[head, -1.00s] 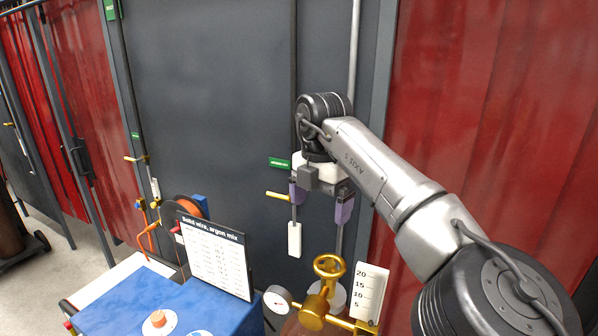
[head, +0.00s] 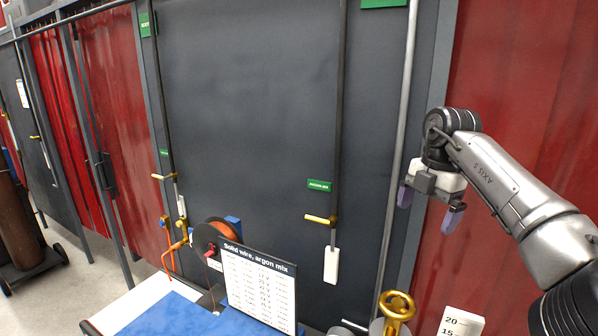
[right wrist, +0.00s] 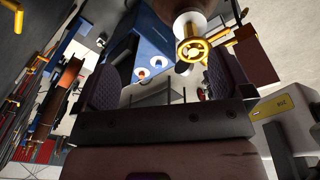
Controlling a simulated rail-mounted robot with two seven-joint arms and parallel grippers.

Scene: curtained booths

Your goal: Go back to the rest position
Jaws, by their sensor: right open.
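My right gripper (head: 430,208) is open and empty in the head view, its two purple fingers apart and pointing down in front of the frame post beside the right red curtain. It hangs right of the yellow lever valve (head: 320,220) on the dark pipe, apart from it. In the right wrist view the two padded fingers of my right gripper (right wrist: 167,88) stand apart with nothing between them. The golden cylinder handwheel (head: 397,306) is below the gripper in the head view; it also shows in the right wrist view (right wrist: 194,51). My left gripper is not in view.
A sign reading "Solid wire, argon mix" (head: 259,287) stands on the blue welding machine (head: 170,318). A wire spool (head: 216,240) is behind it. A white number card (head: 461,322) is at the bottom right. A gas cylinder on a cart (head: 22,235) stands far left, by open floor.

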